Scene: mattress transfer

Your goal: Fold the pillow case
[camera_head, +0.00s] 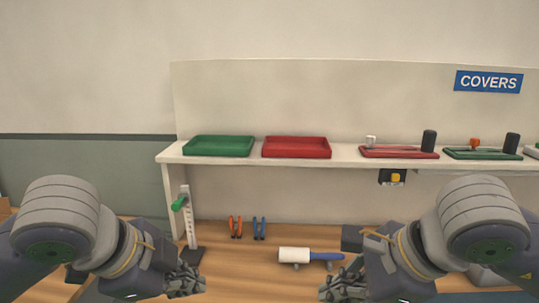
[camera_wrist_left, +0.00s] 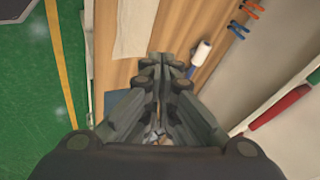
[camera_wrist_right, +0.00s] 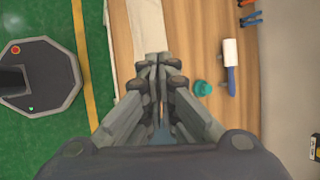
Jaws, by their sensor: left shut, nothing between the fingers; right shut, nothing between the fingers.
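A flat beige cloth that looks like the pillow case (camera_wrist_left: 133,27) lies on the wooden table in the left wrist view. It also shows in the right wrist view (camera_wrist_right: 147,28), partly hidden behind my right gripper. In the head view I cannot see it. My left gripper (camera_head: 190,282) is shut and empty, and its fingers are together above the table in the left wrist view (camera_wrist_left: 160,62). My right gripper (camera_head: 338,287) is also shut and empty; in the right wrist view (camera_wrist_right: 152,60) its fingertips overlap the cloth's edge in the picture. I cannot tell the height.
A lint roller (camera_head: 308,255) lies on the table (camera_head: 216,262), with orange pliers (camera_head: 236,227) and blue pliers (camera_head: 259,228) behind it. A shelf above holds a green tray (camera_head: 218,146) and a red tray (camera_head: 297,147). A teal object (camera_wrist_right: 203,88) is near my right gripper.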

